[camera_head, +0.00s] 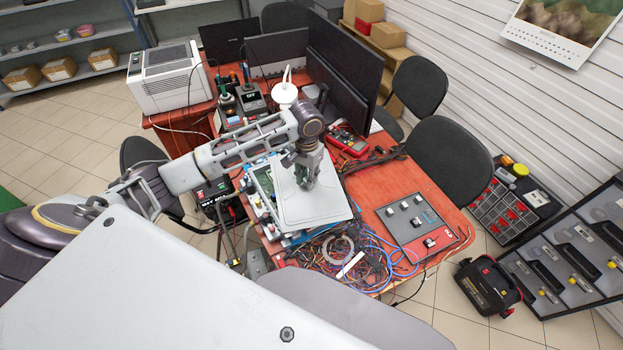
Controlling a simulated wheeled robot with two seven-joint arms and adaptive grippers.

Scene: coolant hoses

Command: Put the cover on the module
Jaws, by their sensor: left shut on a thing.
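My left gripper (308,183) points down over the table and is shut on the light grey cover (318,208). The cover is a flat plate with a raised rim, lying roughly level over the module (264,182). Only the module's left edge shows, with a green board and small parts along its side. The cover hides the rest, and I cannot tell whether it touches the module. The gripper's fingertips are partly hidden by its own body. My right gripper is not in view.
A tangle of wires (345,252) lies in front of the cover. A dark panel with switches (417,222) is to the right. A red multimeter (347,141) and monitors (345,75) stand behind. Bare red tabletop (375,185) shows right of the cover.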

